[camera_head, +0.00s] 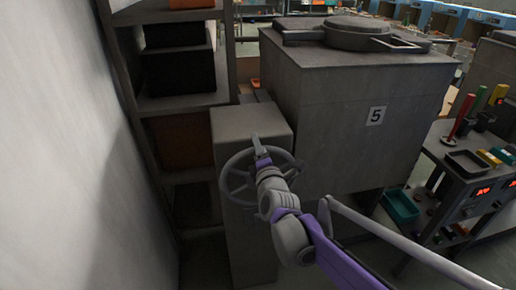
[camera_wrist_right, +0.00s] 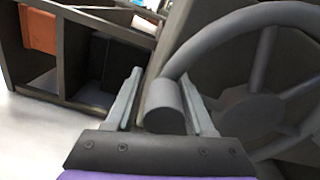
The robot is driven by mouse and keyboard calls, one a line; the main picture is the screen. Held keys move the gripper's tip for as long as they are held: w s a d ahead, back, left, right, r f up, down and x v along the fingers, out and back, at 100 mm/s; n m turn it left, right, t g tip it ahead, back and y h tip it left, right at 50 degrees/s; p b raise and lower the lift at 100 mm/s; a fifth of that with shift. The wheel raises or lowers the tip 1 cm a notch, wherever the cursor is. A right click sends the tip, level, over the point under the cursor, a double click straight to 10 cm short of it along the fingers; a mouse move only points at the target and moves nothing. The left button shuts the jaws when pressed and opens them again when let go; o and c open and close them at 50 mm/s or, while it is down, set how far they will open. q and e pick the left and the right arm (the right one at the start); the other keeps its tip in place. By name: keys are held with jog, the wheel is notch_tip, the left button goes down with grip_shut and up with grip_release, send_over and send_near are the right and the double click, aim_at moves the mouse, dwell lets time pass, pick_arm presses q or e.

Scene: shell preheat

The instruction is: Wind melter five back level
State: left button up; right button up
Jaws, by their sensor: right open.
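Melter five (camera_head: 330,125) is a large grey box with a "5" plate (camera_head: 376,116) on its side and a round lid (camera_head: 357,27) on top. I cannot tell how far it is tilted. A grey spoked handwheel (camera_head: 229,172) is mounted on a grey pedestal (camera_head: 252,122) beside it. My right gripper (camera_head: 262,153) is at the wheel's upper rim. In the right wrist view, the wheel (camera_wrist_right: 262,112) fills the right side. Its crank knob (camera_wrist_right: 163,103) stands between the open fingers of my right gripper (camera_wrist_right: 162,78), with gaps visible. My left gripper is not in view.
A shelf rack (camera_head: 178,105) with dark and orange bins stands left of the pedestal, next to a pale wall (camera_head: 65,150). A cart (camera_head: 470,175) with red displays, trays and coloured handles stands at the right. A teal bin (camera_head: 402,205) sits low by the cart.

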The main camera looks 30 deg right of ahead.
jog(key=shift+o, duration=0.9)
jog(key=shift+f, duration=0.1)
jog(key=v, duration=1.1)
